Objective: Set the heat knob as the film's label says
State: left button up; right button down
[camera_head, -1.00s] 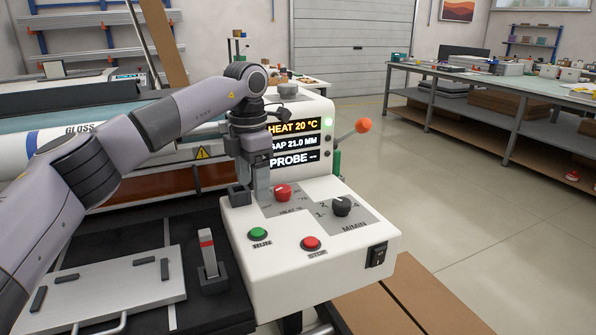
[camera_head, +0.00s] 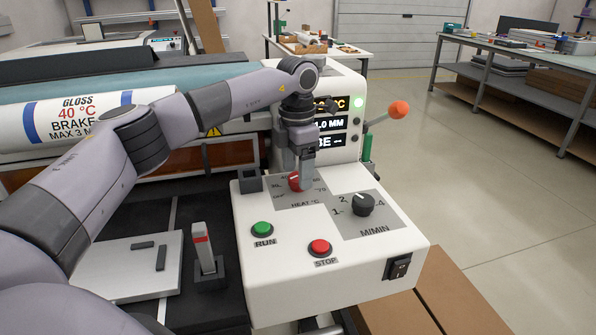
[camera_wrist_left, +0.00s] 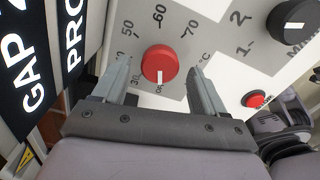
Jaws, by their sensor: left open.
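The film roll (camera_head: 160,98) lies at the left in the head view; its label (camera_head: 76,116) reads GLOSS, 40 °C, BRAKE, MAX 3 M, with the rest hidden by my arm. The red heat knob (camera_head: 294,181) is on the white control box (camera_head: 335,275), partly hidden by my left gripper (camera_head: 304,182). In the left wrist view the heat knob (camera_wrist_left: 160,62) sits between the open fingers of my left gripper (camera_wrist_left: 160,74), with gaps on both sides. Its white mark points toward OFF. The scale shows 30, 50, 60 and 70. My right gripper is not seen.
A black speed knob (camera_head: 363,204) is right of the heat knob. A green RUN button (camera_head: 262,229) and a red STOP button (camera_head: 319,248) are in front. The display (camera_head: 330,124) behind is partly covered by my arm. An orange-balled lever (camera_head: 398,110) stands at the right.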

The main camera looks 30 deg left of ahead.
pick_arm(q)
jog(key=shift+f, duration=0.65)
jog(key=c, duration=1.1)
jog(key=shift+o, duration=0.2)
jog(key=shift+r, duration=0.1)
